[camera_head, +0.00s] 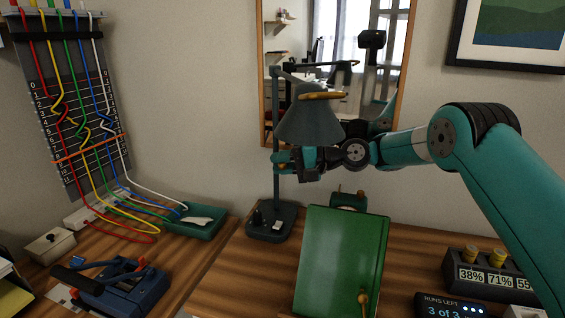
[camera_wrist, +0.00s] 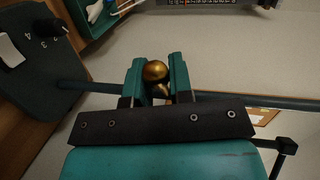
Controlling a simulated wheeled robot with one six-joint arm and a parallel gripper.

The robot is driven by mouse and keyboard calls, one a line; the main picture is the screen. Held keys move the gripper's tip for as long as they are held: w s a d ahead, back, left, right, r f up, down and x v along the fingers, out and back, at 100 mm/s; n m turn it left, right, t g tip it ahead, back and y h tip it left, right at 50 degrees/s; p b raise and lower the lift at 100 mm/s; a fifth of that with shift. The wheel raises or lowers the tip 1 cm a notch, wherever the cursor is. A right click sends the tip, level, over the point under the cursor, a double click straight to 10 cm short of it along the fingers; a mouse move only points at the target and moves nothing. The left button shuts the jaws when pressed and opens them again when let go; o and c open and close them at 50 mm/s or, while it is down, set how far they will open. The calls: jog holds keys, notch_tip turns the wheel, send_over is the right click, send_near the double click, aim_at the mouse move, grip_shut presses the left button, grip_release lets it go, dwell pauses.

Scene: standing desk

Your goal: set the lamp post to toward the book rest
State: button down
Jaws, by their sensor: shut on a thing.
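The teal lamp has a base (camera_head: 265,232), an upright lamp post (camera_head: 277,195) and a conical shade (camera_head: 308,122) hanging from an arm at the top right. The post crosses the wrist view (camera_wrist: 80,85) behind my fingers. A round brass knob (camera_wrist: 155,70) sits between my fingertips. My gripper (camera_head: 284,163) is at the post, below the shade, and shut on the knob; it also shows in the wrist view (camera_wrist: 156,78). The book rest (camera_head: 341,255) is a tilted green board, right of the lamp base. The shade partly hides my wrist.
A framed mirror (camera_head: 262,80) hangs behind the lamp. A cable board (camera_head: 70,110), a green tray (camera_head: 195,220) and a blue device (camera_head: 122,292) are at left. A dark block with percentage labels (camera_head: 490,280) and a "runs left" display (camera_head: 450,305) are at right.

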jog(key=c, duration=1)
grip_release()
jog(key=shift+c, duration=0.2)
jog(key=p+v, duration=1.2)
jog(key=v, duration=0.5)
jog(key=shift+p, duration=0.3)
jog(key=shift+d, duration=0.15)
